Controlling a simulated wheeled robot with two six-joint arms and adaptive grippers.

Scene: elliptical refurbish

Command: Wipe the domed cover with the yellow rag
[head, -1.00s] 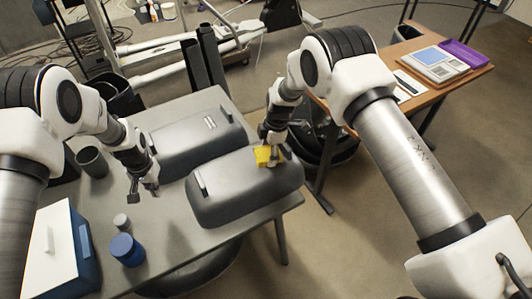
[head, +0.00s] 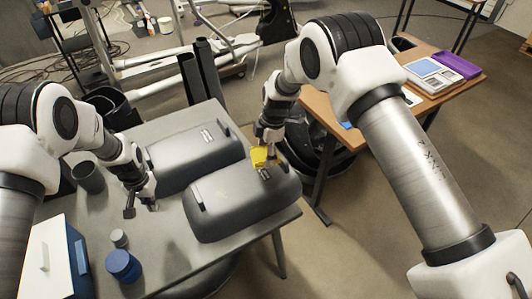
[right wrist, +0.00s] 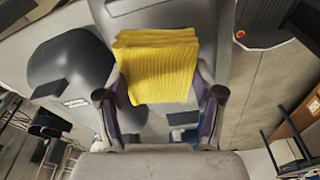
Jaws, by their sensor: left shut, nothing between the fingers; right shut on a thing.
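Two dark grey domed covers lie on the grey table in the head view: a nearer one (head: 235,205) and a farther one (head: 180,163). My right gripper (head: 260,155) is shut on the folded yellow rag (head: 258,158), at the far right edge of the nearer cover. The rag also shows in the right wrist view (right wrist: 157,65), between the fingers and in front of a grey cover surface. I cannot tell whether it touches the cover. My left gripper (head: 141,207) is shut and empty, above the table left of the nearer cover.
A dark cup (head: 88,178), a blue jar (head: 123,266), a small grey jar (head: 119,238) and a white-and-blue box (head: 45,262) stand on the table's left. A wooden desk (head: 345,135) with a device (head: 437,75) and purple tray (head: 457,66) stands at right.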

